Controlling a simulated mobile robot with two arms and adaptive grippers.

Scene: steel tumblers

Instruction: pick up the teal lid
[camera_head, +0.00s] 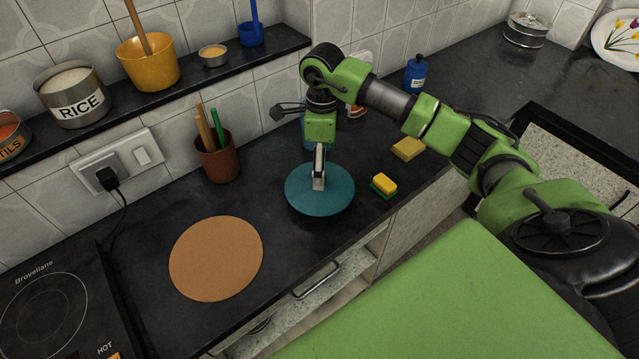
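The teal lid (337,197) is round and lies roughly level over the dark counter, between the cork mat and the sponges. My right gripper (319,184) points down at the lid's middle, with its fingers seen nearly edge-on where they meet the lid. The fingers hide the lid's centre, so any knob there and whether they are shut on it cannot be made out. I cannot tell whether the lid rests on something or is held up. My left gripper is not in view.
A round cork mat (216,258) lies left of the lid. A yellow-green sponge (384,186) and a yellow sponge (408,149) lie to its right. A brown utensil pot (218,160) stands by the wall. A hob (50,310) is at the lower left.

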